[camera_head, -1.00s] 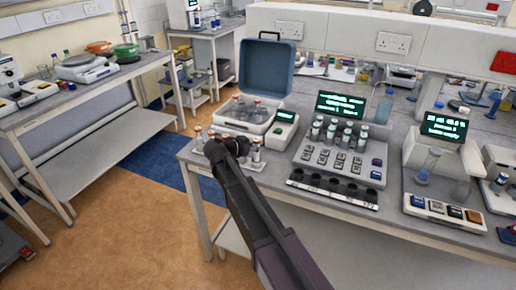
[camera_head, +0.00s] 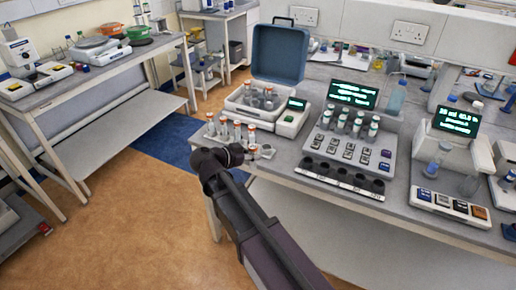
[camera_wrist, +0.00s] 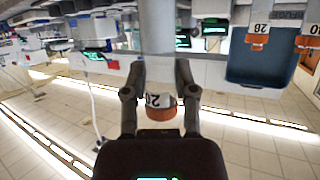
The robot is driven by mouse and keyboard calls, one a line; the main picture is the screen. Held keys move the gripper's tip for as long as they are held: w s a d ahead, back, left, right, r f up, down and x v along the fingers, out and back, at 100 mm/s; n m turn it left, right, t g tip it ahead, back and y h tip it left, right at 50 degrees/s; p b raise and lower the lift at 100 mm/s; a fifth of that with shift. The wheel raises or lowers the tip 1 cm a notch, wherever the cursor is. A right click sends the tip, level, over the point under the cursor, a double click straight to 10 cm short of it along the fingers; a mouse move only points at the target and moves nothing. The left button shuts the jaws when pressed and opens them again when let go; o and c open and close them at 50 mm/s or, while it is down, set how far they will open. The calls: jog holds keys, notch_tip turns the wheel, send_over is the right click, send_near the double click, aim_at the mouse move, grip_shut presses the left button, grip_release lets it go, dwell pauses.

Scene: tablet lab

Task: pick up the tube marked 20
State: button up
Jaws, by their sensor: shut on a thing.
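In the wrist view, an orange-capped tube (camera_wrist: 160,105) sits between the two fingers of my gripper (camera_wrist: 160,88). Its white label is partly visible and appears to read 20. My gripper is shut on it. In the head view, my gripper (camera_head: 224,157) is just in front of the table's left front corner, and the held tube cannot be made out there. Several orange-capped tubes (camera_head: 237,131) stand behind it on the table. The wrist view also shows a tube marked 28 (camera_wrist: 258,32) at the upper right.
An open blue-lidded case (camera_head: 279,52) stands behind the tubes, with bottles in its tray. To the right are a console with capped vials (camera_head: 347,150), a dark row of wells (camera_head: 338,176) and another instrument (camera_head: 450,165). Floor (camera_head: 120,210) is clear at left.

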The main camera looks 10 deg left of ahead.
jog(key=shift+s+a, duration=0.1)
jog(key=shift+s, duration=0.2)
jog(key=shift+r, duration=0.1)
dwell(0.4)
